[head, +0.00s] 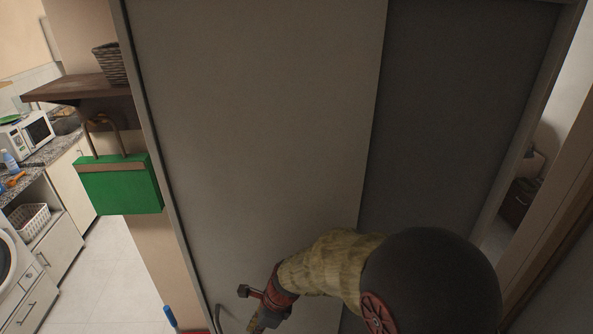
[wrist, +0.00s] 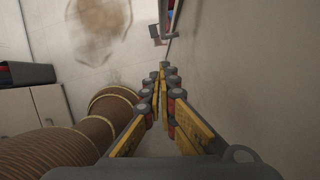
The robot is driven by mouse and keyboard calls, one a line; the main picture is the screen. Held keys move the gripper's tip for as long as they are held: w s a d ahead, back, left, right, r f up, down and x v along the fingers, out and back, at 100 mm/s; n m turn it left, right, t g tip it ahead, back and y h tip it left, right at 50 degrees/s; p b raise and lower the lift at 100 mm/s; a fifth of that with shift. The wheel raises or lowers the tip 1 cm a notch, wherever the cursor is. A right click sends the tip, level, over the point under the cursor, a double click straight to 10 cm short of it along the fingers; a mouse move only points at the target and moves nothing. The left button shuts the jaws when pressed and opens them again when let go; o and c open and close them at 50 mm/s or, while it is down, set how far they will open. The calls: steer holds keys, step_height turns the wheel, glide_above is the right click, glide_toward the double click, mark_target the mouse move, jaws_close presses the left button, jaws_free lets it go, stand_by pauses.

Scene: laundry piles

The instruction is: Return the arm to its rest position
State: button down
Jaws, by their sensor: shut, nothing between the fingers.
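My arm reaches from the lower right of the head view towards the bottom middle, in front of large grey panels (head: 260,120). My gripper (head: 252,326) is at the bottom edge there and partly cut off by the frame. In the wrist view my gripper (wrist: 165,72) shows its two yellow and grey fingers drawn together at the tips. Nothing is held between them. A pale wall surface (wrist: 250,60) runs close along the right of the fingers.
A green box (head: 118,184) hangs below a wooden shelf (head: 75,88) bearing a wicker basket (head: 108,62) at left. The kitchen floor (head: 105,275) beyond is open. A ribbed brown cylindrical thing (wrist: 60,150) lies left of the fingers in the wrist view.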

steer(key=s+d+r+n+t+h+b, duration=0.1)
steer(key=s+d+n+b, duration=0.4)
steer(key=d, duration=0.6)
steer(key=s+d+r+n+t+h+b, duration=0.2)
steer(key=s+d+r+n+b, duration=0.1)
steer(key=d+n+b, duration=0.4)
steer(key=s+d+r+n+t+h+b, duration=0.1)
steer(key=s+d+n+b, duration=0.5)
steer(key=d, duration=0.9)
steer(key=r+t+b, duration=0.1)
steer(key=b, duration=0.1)
steer(key=shift+s+b, duration=0.35)
steer(key=shift+b, duration=0.05)
steer(key=shift+d+r, duration=0.1)
